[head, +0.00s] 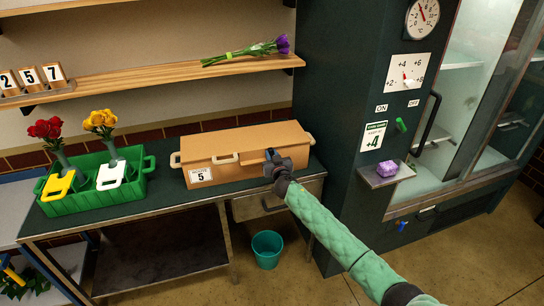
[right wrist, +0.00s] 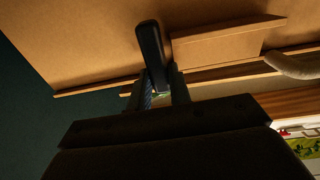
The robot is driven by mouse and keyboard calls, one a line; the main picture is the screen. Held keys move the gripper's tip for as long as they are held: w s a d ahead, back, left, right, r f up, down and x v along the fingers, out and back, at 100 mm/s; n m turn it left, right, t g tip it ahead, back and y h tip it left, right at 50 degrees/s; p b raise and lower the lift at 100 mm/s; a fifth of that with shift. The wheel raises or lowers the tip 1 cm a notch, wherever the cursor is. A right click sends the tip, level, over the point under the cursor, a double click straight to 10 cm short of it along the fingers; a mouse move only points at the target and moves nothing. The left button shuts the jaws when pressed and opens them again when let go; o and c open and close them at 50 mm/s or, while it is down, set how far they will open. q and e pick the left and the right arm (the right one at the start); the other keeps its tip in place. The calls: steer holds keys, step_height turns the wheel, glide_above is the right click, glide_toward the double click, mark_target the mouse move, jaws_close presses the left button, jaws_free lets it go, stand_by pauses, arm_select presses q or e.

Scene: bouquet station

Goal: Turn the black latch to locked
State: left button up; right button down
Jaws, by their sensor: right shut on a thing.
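A long tan case (head: 245,150) with pale handles lies on the dark green bench. Its front has a white label with a 5. My right gripper (head: 276,164) is at the right part of the case's front, shut on the black latch. In the right wrist view, the black latch (right wrist: 152,48) stands out as a dark rounded bar against the tan case (right wrist: 90,45). Its lower end is between the fingers of my right gripper (right wrist: 158,90). The gripper hides most of the latch in the head view. My left gripper is not in view.
Left on the bench, a green crate (head: 92,201) holds red and yellow flowers. Purple flowers (head: 258,47) lie on the wooden shelf (head: 150,79) above. A teal bin (head: 267,250) stands on the floor below. A glass-doored cabinet (head: 345,110) stands close at the right.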

steer(key=shift+n, duration=0.4)
steer(key=shift+a+n+b, duration=0.1)
steer(key=shift+n+b, duration=0.2)
steer(key=shift+b, duration=0.1)
steer(key=shift+n, duration=0.3)
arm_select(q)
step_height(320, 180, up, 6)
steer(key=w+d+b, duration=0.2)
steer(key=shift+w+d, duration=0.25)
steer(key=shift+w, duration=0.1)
arm_select(e)
steer(key=shift+s+a+f+n, duration=0.1)
steer(key=shift+a+n, duration=0.15)
steer(key=shift+n, duration=0.95)
steer(key=shift+s+a+f+n, duration=0.1)
steer(key=shift+a+n, duration=0.1)
steer(key=shift+n, duration=1)
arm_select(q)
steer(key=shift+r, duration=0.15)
arm_select(e)
steer(key=c, duration=1.3)
jaws_free()
